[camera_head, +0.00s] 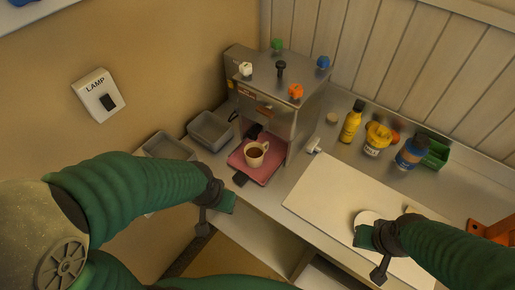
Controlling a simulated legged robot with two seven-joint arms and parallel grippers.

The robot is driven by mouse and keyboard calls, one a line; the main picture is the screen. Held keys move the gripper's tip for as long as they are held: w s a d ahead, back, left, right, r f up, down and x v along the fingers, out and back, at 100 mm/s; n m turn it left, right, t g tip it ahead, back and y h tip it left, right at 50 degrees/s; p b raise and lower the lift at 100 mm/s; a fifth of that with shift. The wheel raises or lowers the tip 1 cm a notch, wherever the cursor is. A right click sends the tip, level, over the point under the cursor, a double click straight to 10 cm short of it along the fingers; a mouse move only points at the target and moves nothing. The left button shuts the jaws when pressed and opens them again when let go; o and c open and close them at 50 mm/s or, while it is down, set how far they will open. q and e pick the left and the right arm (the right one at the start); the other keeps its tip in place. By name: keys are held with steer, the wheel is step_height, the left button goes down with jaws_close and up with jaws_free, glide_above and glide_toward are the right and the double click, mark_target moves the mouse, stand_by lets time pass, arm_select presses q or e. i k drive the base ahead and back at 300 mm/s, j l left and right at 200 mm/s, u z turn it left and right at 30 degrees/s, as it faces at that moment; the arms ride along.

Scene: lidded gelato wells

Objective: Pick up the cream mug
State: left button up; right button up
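The cream mug (255,154) stands upright on a pink mat (264,171) at the foot of a steel machine. Dark brown liquid shows inside it, and its handle points right. My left gripper (226,203) is in front of the mug and a little to its left, apart from it and holding nothing visible. My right gripper (364,236) is at the lower right, over a white board and far from the mug. The fingers of both grippers are too small and dark to show any gap.
The steel machine (279,85) with coloured knobs overhangs the mug from behind. Grey bins (210,131) stand left of it. A yellow bottle (351,121), a yellow tub (376,139) and a blue jar (411,152) stand at the back right. The white board (325,195) has clear space.

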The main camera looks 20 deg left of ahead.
mark_target(253, 152)
steer(key=j+u, duration=0.15)
steer(key=u, duration=0.35)
steer(key=j+u, duration=0.1)
steer(key=u, duration=0.35)
steer(key=i+j+u, duration=0.1)
steer(key=u, duration=0.4)
steer(key=i+j+z, duration=0.45)
steer(key=k+l, duration=0.1)
